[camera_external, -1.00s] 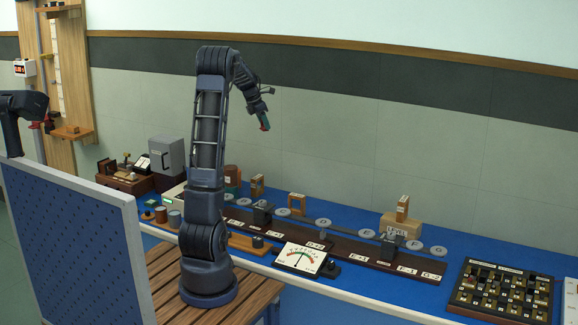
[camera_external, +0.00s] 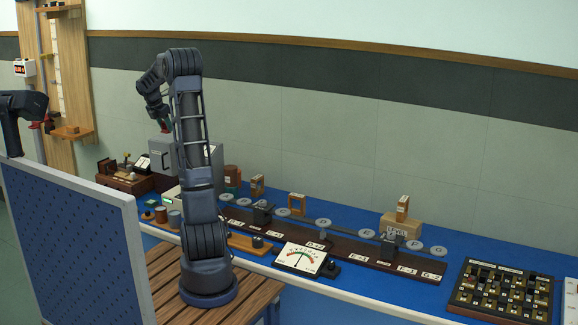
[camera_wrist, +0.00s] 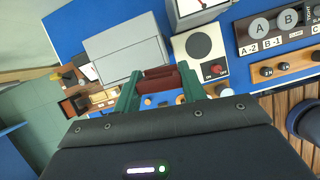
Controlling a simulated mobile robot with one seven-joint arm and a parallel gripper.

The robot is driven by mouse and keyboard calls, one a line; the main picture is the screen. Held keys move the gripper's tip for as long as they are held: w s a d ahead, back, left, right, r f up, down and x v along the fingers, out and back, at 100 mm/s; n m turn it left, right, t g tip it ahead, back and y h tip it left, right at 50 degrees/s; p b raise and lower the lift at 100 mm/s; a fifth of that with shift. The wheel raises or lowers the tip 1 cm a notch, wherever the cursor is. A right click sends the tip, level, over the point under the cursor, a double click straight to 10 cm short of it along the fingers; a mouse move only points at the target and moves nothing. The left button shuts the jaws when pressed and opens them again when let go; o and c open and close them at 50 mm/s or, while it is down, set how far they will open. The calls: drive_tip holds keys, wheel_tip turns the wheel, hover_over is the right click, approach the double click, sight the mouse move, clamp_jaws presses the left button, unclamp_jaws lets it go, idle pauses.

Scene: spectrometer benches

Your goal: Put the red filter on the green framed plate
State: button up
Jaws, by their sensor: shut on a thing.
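The red filter (camera_wrist: 160,79) is a dark red piece held between the two green fingertips of my gripper (camera_wrist: 160,90) in the wrist view. In the external view my gripper (camera_external: 166,127) points down at the left, above the grey cabinet, and a small spot of red shows at its tip. The filter is in the air, clear of the bench. I cannot make out the green framed plate for certain in either view.
A grey cabinet (camera_external: 163,154) stands below and near my gripper; it also shows in the wrist view (camera_wrist: 125,48). Several small cylinders (camera_external: 161,214) stand in front of it. A meter (camera_external: 300,257) and lettered rails fill the blue bench to the right.

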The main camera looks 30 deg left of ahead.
drive_tip(key=s+a+n, duration=0.1)
drive_tip(key=s+a, duration=0.5)
drive_tip(key=s, duration=0.3)
hover_over(153, 200)
drive_tip(key=s, duration=0.2)
drive_tip(key=shift+y, duration=0.3)
drive_tip(key=f, duration=2.5)
drive_tip(key=shift+w+d+f, duration=0.1)
drive_tip(key=shift+w+f, duration=0.1)
drive_tip(key=shift+f, duration=2.8)
drive_tip(key=o, duration=1)
drive_tip(key=shift+f, duration=0.1)
drive_tip(key=v, duration=1.2)
